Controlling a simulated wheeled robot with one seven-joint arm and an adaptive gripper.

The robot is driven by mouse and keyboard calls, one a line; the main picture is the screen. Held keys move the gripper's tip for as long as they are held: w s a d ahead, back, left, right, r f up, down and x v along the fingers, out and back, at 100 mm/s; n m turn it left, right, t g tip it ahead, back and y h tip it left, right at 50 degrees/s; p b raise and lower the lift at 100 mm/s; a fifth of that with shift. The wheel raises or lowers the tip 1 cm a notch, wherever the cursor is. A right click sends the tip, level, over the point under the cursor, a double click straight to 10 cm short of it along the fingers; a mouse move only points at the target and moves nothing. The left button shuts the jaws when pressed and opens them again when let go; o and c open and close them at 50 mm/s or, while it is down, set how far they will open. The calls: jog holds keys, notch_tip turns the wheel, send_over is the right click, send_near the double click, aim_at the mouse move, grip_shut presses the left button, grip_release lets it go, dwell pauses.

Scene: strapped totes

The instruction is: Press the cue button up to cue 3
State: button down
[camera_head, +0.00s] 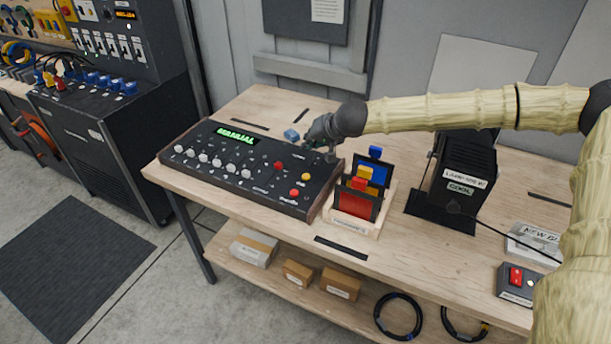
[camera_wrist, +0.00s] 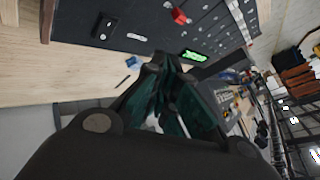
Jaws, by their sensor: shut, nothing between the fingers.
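A black control console (camera_head: 228,170) lies on the wooden table, with a lit green display (camera_head: 236,135) whose text I cannot read surely. It has a row of pale knobs, a red fader knob (camera_head: 278,165), a yellow button (camera_head: 306,177) and a red button (camera_head: 294,192). I cannot tell which control is the cue button. My gripper (camera_head: 316,138) is shut and empty over the console's back right corner. In the wrist view its closed fingers (camera_wrist: 160,65) point toward the console panel (camera_wrist: 215,25), with the display (camera_wrist: 193,56) and red knob (camera_wrist: 180,16) beyond.
A wooden rack (camera_head: 345,222) with red, yellow and blue gel frames stands right of the console. A black lamp (camera_head: 462,170) is farther right, and a red-switch box (camera_head: 518,281) is at the front right. A small blue object (camera_head: 291,134) lies behind the console.

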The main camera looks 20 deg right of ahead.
jog(key=b, duration=0.6)
send_over(309, 174)
jog(key=shift+f, duration=3.1)
jog(key=shift+f+b, duration=0.5)
jog(key=shift+f, duration=0.8)
jog(key=shift+a+f, duration=0.1)
jog(key=shift+f, duration=0.3)
jog(key=shift+f, duration=0.35)
jog(key=shift+r+p, duration=0.85)
jog(key=shift+p, duration=0.25)
